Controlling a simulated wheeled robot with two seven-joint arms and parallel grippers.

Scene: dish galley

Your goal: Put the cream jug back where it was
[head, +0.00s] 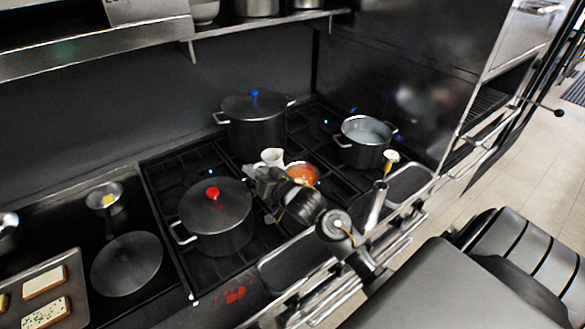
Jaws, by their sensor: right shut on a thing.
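The cream jug (272,156) is small and whitish, on the stove between the black pot with a blue knob and the pan of orange-red food. My right gripper (262,173) reaches in from the lower right and is shut on the jug, which shows just beyond it. The jug's lower part is hidden by the gripper, so I cannot tell whether it touches the stove. My left gripper is not in view.
A lidded pot with a red knob (216,222) stands close left of my gripper. The blue-knobbed pot (254,125) stands behind. An open pot (364,142) and a pan of orange-red food (302,172) stand to the right. A tray (76,290) with bread lies lower left.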

